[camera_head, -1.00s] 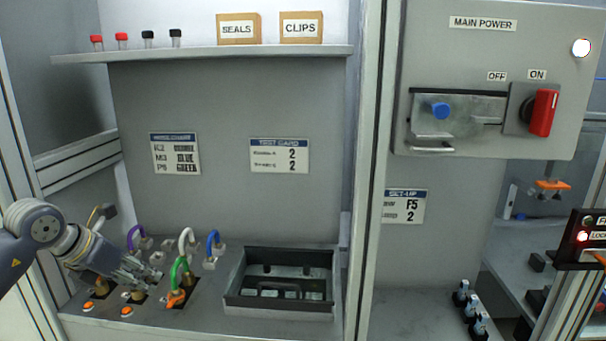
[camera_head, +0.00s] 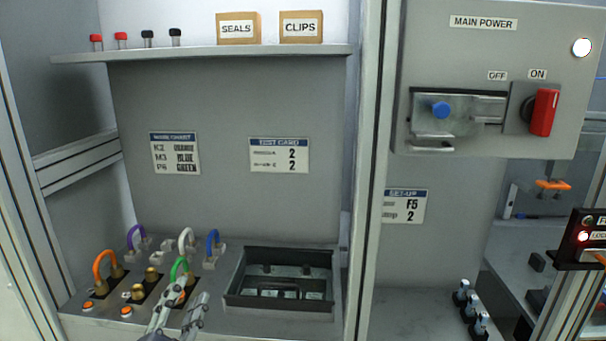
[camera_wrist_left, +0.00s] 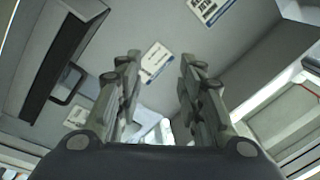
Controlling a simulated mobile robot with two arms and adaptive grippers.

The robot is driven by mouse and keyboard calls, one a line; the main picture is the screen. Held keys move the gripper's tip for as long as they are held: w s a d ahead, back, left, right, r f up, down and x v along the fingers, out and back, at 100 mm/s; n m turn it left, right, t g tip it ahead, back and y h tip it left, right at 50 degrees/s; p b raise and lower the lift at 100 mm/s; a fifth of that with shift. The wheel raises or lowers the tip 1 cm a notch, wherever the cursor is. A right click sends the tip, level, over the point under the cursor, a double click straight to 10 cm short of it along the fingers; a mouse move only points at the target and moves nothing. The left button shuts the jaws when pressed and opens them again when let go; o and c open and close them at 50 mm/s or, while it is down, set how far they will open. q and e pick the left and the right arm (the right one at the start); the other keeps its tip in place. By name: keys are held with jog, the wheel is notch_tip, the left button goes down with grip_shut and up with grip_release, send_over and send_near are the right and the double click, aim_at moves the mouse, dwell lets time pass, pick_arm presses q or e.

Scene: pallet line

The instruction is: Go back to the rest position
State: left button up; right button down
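My left gripper (camera_head: 186,302) is at the bottom of the head view, in front of the plug panel (camera_head: 215,315). Its two fingers are apart with nothing visible between them. In the left wrist view the same gripper (camera_wrist_left: 159,65) shows its fingers spread and empty. Behind the fingers stands a green loop (camera_head: 179,265), its lower part partly hidden. An orange loop (camera_head: 104,258) stands at the left of the panel. Purple (camera_head: 134,233), white (camera_head: 186,236) and blue (camera_head: 212,239) loops stand along the back. My right gripper is not in view.
A shelf (camera_head: 200,53) with small vials and boxes is above. The power box (camera_head: 480,40) and a frame post (camera_head: 370,170) are at right.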

pick_arm(q)
jog(key=s+a+f+n+g+y, duration=0.3)
jog(key=s+f+n+g, duration=0.25)
jog(key=f, duration=0.65)
jog(key=s+d+f+n+g+h, duration=0.15)
jog(key=s+f+g, duration=0.35)
jog(key=s+f, duration=0.5)
jog(key=s+d+f+n+g+h, duration=0.1)
jog(key=s+d+f+n+g, duration=0.15)
jog(key=s+f+g, duration=0.75)
jog(key=s+f+m+t, duration=0.1)
jog(key=s+f+t, duration=0.25)
jog(key=f, duration=1.65)
jog(key=s+a+f+g, duration=0.1)
jog(key=s+a+f, duration=0.1)
jog(key=s+f, duration=1.5)
jog(key=shift+s+a+f+g, duration=0.2)
jog(key=shift+s+g, duration=0.1)
jog(key=shift+s, duration=0.35)
